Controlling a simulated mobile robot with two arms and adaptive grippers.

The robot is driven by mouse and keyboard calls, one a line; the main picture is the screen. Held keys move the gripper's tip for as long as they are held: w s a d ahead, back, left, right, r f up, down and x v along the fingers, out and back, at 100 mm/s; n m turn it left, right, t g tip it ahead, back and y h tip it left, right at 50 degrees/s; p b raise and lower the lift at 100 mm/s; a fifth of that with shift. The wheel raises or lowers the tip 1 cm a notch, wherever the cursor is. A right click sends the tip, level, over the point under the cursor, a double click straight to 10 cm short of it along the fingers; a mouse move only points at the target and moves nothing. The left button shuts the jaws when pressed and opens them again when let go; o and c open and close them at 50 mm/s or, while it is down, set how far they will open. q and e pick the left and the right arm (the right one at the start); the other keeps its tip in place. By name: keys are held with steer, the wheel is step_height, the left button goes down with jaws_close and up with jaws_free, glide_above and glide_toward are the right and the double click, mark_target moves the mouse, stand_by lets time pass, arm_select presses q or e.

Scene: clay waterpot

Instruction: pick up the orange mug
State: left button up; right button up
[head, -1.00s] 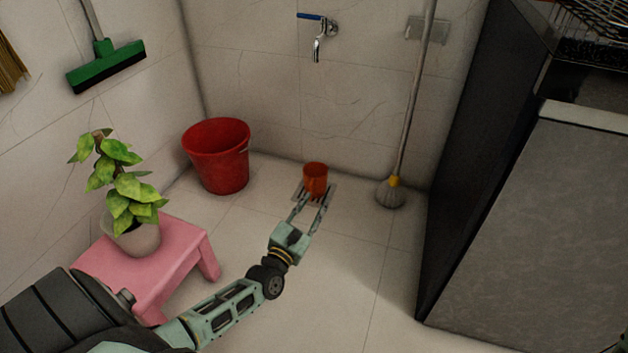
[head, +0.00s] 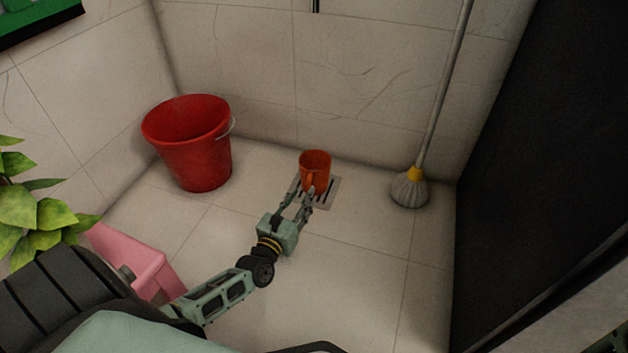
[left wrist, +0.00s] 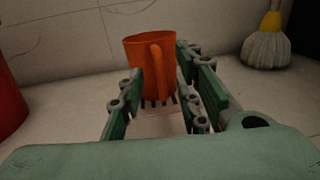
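The orange mug (head: 316,160) stands upright on a small floor drain grate (head: 328,193) near the back wall. Its handle faces my left gripper. My left gripper (head: 305,192) is low over the floor, just in front of the mug. In the left wrist view the mug (left wrist: 147,60) is straight ahead, with its handle between the two fingertips (left wrist: 158,72). The fingers are partly closed, and gaps show between them and the handle. Whether a finger touches the mug body is hard to tell. My right gripper is not in view.
A red bucket (head: 190,145) stands to the left of the mug. A mop (head: 411,187) leans at the right by the wall. A pink stool (head: 135,262) and a leafy plant (head: 22,205) are at the lower left. A dark cabinet (head: 535,130) borders the right. The floor between is clear.

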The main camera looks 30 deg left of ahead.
arm_select(q)
steer(key=w, duration=0.1)
steer(key=w+b, duration=0.2)
steer(key=shift+w+a+f, duration=0.25)
steer(key=shift+w+f, duration=0.05)
steer(key=shift+f, duration=0.05)
steer(key=shift+w+r, duration=0.1)
steer(key=shift+w, duration=0.2)
jaws_close()
